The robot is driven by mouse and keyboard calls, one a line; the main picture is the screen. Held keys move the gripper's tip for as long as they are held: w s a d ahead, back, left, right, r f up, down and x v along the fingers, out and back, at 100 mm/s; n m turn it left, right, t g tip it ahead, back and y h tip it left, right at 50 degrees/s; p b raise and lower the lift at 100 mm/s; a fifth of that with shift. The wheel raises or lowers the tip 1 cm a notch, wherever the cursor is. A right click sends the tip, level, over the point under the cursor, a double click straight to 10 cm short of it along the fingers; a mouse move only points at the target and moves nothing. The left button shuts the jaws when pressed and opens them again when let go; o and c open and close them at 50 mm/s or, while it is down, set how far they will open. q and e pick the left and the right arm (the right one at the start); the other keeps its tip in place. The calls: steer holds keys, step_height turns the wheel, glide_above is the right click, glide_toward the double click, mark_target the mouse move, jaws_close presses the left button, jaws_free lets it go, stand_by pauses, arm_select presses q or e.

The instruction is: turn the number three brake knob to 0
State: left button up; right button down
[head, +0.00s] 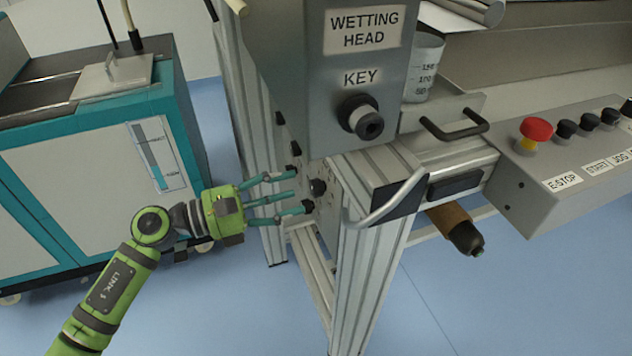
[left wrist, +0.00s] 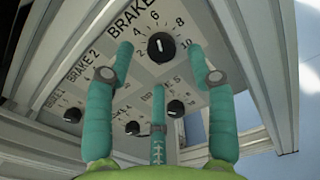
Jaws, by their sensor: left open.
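The brake panel (left wrist: 205,25) fills the upper part of the left wrist view. A black knob (left wrist: 161,46) sits on it below a "BRAKE" label whose number is cut off; its dial shows 2, 4, 6, 8 and 10. The knob has a small white mark, but I cannot tell its exact setting. Knobs beside "BRAKE 2" (left wrist: 107,74) and "BRAKE 1" (left wrist: 72,115) lie to the left. My left gripper (head: 300,192) is open, its three fingers spread around the line to the large knob, which shows in the head view (head: 318,187). Contact is not visible.
A grey box labelled "WETTING HEAD" and "KEY" (head: 345,75) hangs above the panel. A metal handle (head: 385,207) and frame post (head: 365,270) stand right of the gripper. A control box with a red E-STOP button (head: 536,130) is at right. A teal cabinet (head: 60,190) stands left.

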mark_target(311, 187)
arm_select(q)
steer(key=shift+x, duration=2.25)
steer(key=shift+r, duration=0.1)
jaws_close()
